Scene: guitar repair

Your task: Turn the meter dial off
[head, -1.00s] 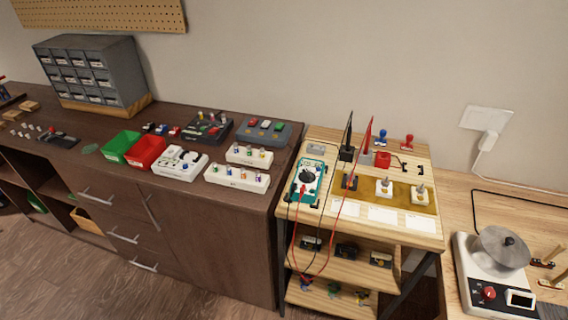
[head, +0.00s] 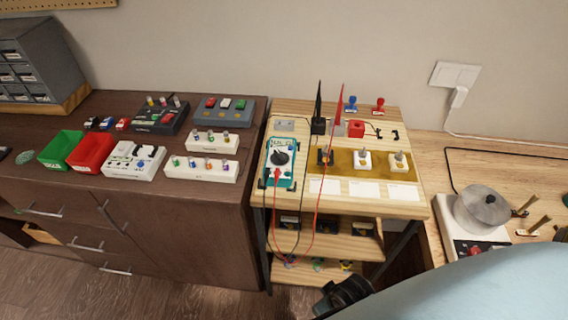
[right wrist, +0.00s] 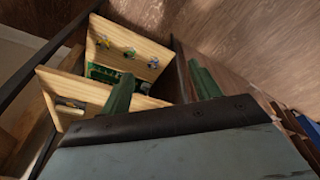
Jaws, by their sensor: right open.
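The teal meter (head: 279,179) lies face up on the left part of the wooden stand's top in the head view. Its round black dial (head: 281,157) is in the middle of its face; its setting is too small to read. Red and black leads run from the meter's lower end. My right gripper (head: 343,296) is low in front of the stand, below and to the right of the meter, apart from it. In the right wrist view, my right gripper (right wrist: 163,88) has its two green fingers spread with nothing between them. My left gripper is out of view.
The stand's top (head: 408,209) also holds upright black and red probes (head: 339,105), a red box (head: 356,129) and several white switch blocks. A dark cabinet (head: 190,222) with trays adjoins on the left. A wooden bench (head: 520,165) with a pot is on the right.

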